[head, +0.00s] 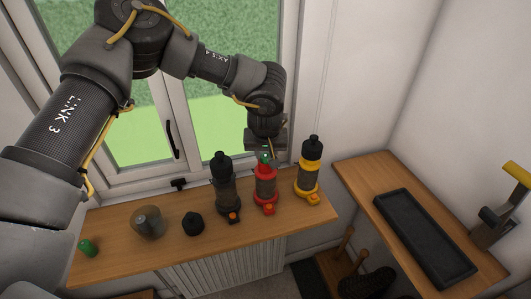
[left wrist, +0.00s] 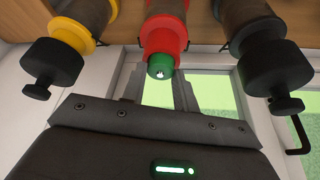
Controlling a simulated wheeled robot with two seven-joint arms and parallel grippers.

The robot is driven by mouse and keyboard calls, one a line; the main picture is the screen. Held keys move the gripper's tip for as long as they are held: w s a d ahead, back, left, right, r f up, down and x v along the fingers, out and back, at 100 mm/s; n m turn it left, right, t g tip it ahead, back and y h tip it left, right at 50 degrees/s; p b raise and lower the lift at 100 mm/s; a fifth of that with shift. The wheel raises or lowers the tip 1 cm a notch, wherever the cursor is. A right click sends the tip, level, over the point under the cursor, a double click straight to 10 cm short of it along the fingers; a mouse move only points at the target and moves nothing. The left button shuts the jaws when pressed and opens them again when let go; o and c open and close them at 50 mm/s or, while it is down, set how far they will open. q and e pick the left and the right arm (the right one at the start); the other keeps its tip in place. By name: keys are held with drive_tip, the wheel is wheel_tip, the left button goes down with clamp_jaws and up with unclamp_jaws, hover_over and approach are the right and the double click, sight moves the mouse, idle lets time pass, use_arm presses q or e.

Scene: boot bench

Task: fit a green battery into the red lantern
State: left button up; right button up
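The red lantern (head: 265,185) stands upright on the wooden bench, with no black cap on its top. A green battery (head: 265,157) stands in the lantern's open top; its end sticks out, and the left wrist view shows it too (left wrist: 161,66). How deep it sits is hidden. My left gripper (head: 264,151) is right above the lantern. In the left wrist view its two fingers (left wrist: 159,84) are apart, on either side of the battery's end, and look open. Another green battery (head: 87,248) is at the bench's left end. My right gripper is not in view.
A black lantern (head: 224,185) and a yellow lantern (head: 309,172) stand close on either side. A loose black cap (head: 193,224) and a smoky round jar (head: 148,222) are further left. A black tray (head: 424,236) lies on the right-hand bench. The window is behind.

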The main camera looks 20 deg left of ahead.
use_arm(q)
drive_tip(key=o, duration=0.4)
drive_tip(key=shift+w, duration=0.1)
drive_tip(key=shift+r, duration=0.25)
drive_tip(key=b+v, duration=0.4)
drive_tip(key=v, duration=0.8)
drive_tip(key=shift+f, duration=0.1)
